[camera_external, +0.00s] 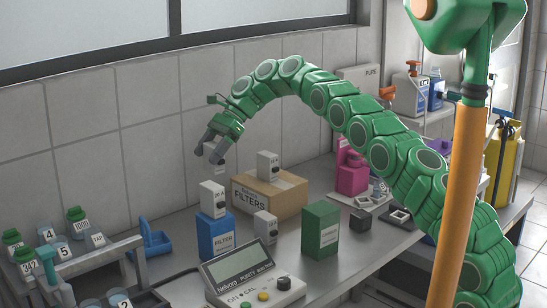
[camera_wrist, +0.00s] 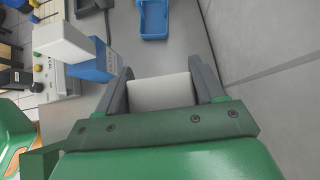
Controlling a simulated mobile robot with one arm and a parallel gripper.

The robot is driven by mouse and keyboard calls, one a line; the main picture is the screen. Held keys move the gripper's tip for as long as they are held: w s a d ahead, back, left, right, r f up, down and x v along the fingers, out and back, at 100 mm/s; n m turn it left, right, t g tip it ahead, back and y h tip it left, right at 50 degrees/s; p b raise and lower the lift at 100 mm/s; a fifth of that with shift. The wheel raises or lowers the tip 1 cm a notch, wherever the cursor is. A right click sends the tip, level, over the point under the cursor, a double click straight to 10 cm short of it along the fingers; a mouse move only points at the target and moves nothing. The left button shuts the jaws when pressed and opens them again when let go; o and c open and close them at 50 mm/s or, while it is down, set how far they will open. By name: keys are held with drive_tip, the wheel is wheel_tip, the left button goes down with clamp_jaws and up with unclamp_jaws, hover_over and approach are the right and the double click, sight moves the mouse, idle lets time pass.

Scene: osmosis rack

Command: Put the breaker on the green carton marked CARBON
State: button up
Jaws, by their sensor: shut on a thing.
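My gripper (camera_external: 209,153) is raised near the wall, above and behind the blue carton. It is shut on a pale block-shaped breaker (camera_wrist: 160,92), which sits between the two grey fingers in the wrist view. In the external view the fingers mostly hide it. The green carton (camera_external: 321,231) stands upright on the bench to the right of the blue carton, with nothing on top; its label is too small to read. My gripper is well to the left of it and higher, apart from it.
Similar pale blocks stand on the blue carton (camera_external: 216,236), on the cardboard FILTERS box (camera_external: 285,199) and on the bench (camera_external: 265,227). A meter (camera_external: 240,268) is in front. A blue tray (camera_external: 149,239) and a bottle rack (camera_external: 118,252) are left. A small dark block (camera_external: 360,221) is right.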

drive_tip(key=s+d+r+m+t+y, duration=0.1)
drive_tip(key=s+d+r, duration=0.2)
drive_tip(key=d+r, duration=0.5)
drive_tip(key=s+d+r+m, duration=0.1)
drive_tip(key=s+d+r, duration=0.15)
drive_tip(key=d, duration=0.95)
drive_tip(key=s+d+m+t, duration=0.1)
drive_tip(key=s+d+m, duration=0.1)
drive_tip(key=s+d, duration=1.7)
hover_over(316, 207)
drive_tip(key=shift+s+f, duration=0.15)
drive_tip(key=shift+f, duration=6.6)
drive_tip(key=shift+f, duration=0.15)
